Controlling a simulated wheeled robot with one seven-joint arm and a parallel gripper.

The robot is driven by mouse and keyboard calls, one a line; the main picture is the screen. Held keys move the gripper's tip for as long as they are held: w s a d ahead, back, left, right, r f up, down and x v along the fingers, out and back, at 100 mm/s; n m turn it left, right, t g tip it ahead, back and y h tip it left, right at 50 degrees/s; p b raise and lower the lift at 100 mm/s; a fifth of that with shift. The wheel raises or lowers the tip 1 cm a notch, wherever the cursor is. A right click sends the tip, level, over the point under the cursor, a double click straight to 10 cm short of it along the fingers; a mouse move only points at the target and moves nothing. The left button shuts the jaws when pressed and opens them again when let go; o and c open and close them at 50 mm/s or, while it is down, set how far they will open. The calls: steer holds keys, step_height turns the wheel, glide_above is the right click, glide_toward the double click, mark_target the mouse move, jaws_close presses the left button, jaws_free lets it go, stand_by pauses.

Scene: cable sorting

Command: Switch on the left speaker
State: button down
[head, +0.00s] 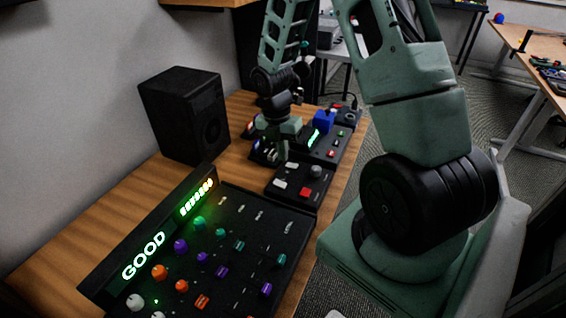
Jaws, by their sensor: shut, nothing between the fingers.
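A black box speaker (187,116) stands on the wooden bench against the wall, left of centre. Its round driver faces right, and I cannot make out a switch on it. It is the only speaker I can clearly see. My gripper (270,156) points down to the right of the speaker, over the small control boxes, apart from the speaker. Its fingertips are small and partly lost against the dark boxes; it is shut and empty.
A black mixing console (236,248) with coloured knobs and a lit "GOOD" display fills the front of the bench (62,236). A small box (300,184) with a red button sits behind it. A blue block (324,121) stands farther back. My arm hides part of the background.

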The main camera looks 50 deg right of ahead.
steer(key=shift+s+r, duration=0.15)
steer(key=shift+r, duration=1)
steer(key=shift+s+r, duration=0.15)
steer(key=shift+r, duration=1)
steer(key=a+r+m, duration=0.4)
steer(key=a, duration=0.8)
steer(key=s+a+r+m, duration=0.3)
steer(key=s+a+m, duration=0.2)
steer(key=s+a, duration=0.4)
steer(key=s+a+r+m+t+y, duration=0.1)
steer(key=s+a+r+m, duration=0.3)
steer(key=s+a, duration=0.5)
steer(key=shift+s+a+m, duration=0.35)
steer(key=shift+m, duration=0.25)
steer(key=shift+w, duration=0.1)
